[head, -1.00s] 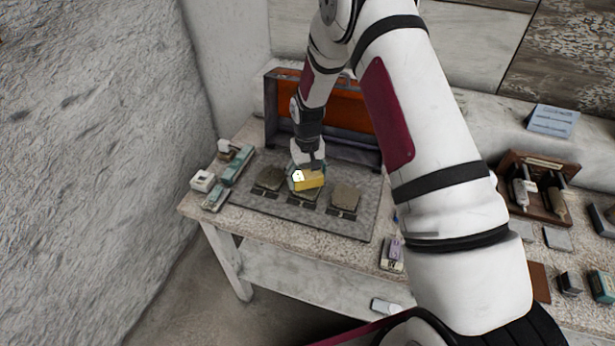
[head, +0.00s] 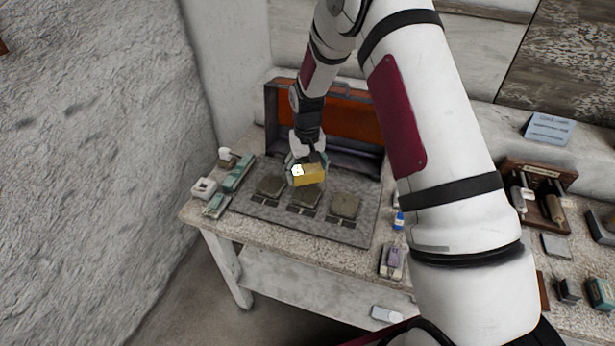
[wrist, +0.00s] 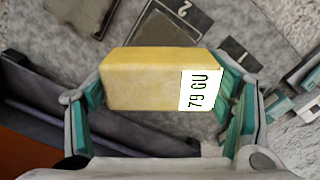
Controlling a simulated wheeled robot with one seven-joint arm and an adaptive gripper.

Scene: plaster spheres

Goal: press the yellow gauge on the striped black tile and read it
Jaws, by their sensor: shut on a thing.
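My gripper (head: 307,172) is shut on the yellow gauge (head: 309,175), a small block with a white display at one end. In the wrist view the gauge (wrist: 140,80) sits between the teal finger pads, and its display (wrist: 200,90) reads "79 GU". The gauge is over the middle of three dark olive-grey tiles (head: 306,196) and appears raised off it. The left tile (head: 270,185) and right tile (head: 345,205) are uncovered. Dark number plates lie in front of them; "2" (wrist: 185,33) and "1" (wrist: 240,53) show. I cannot make out stripes on any tile.
The tiles lie on a grey board (head: 250,207) before an open orange-lined case (head: 345,120). Teal blocks (head: 238,173) are at left. A blue bottle (head: 399,220) and a purple-grey item (head: 392,260) are at right. A wooden rack (head: 540,190) stands farther right.

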